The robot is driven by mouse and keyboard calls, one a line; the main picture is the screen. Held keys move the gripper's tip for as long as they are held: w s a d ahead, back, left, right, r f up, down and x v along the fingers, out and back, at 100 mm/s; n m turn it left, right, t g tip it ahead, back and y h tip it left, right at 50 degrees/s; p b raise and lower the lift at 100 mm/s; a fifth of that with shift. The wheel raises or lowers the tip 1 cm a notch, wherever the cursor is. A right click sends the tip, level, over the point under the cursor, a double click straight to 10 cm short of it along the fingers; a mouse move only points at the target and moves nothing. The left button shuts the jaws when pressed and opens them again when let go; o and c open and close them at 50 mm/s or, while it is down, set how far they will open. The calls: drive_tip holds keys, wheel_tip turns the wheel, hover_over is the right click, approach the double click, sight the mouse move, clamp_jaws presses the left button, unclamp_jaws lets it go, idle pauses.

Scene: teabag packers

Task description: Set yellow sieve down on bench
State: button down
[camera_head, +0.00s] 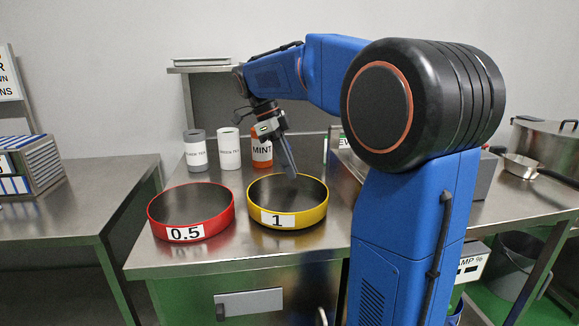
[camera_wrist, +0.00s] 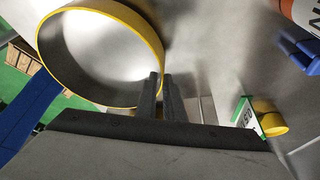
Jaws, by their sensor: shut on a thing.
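The yellow sieve (camera_head: 317,213), a round pan labelled "1", is at the middle of the steel bench (camera_head: 255,258), right of a red sieve (camera_head: 160,221) labelled "0.5". It looks level and at or very near the bench top; I cannot tell whether it touches. My gripper (camera_head: 291,174) reaches down to its back right rim. In the wrist view the yellow sieve (camera_wrist: 43,58) fills the upper left, and my gripper (camera_wrist: 161,78) is shut with its fingers at the rim. The exact contact on the wall is partly hidden.
Two canisters, grey (camera_head: 196,150) and white (camera_head: 229,149), and an orange "MINT" canister (camera_head: 262,149) stand behind the sieves. A large pot (camera_head: 545,147) and a small pan (camera_head: 519,166) are at the right. The bench's front strip is bare.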

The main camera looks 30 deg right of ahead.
drive_tip(key=shift+f, duration=0.4)
drive_tip(key=c, duration=1)
unclamp_jaws()
drive_tip(key=shift+r, duration=0.1)
wheel_tip(320, 180, up, 10)
idle(1.1)
idle(0.4)
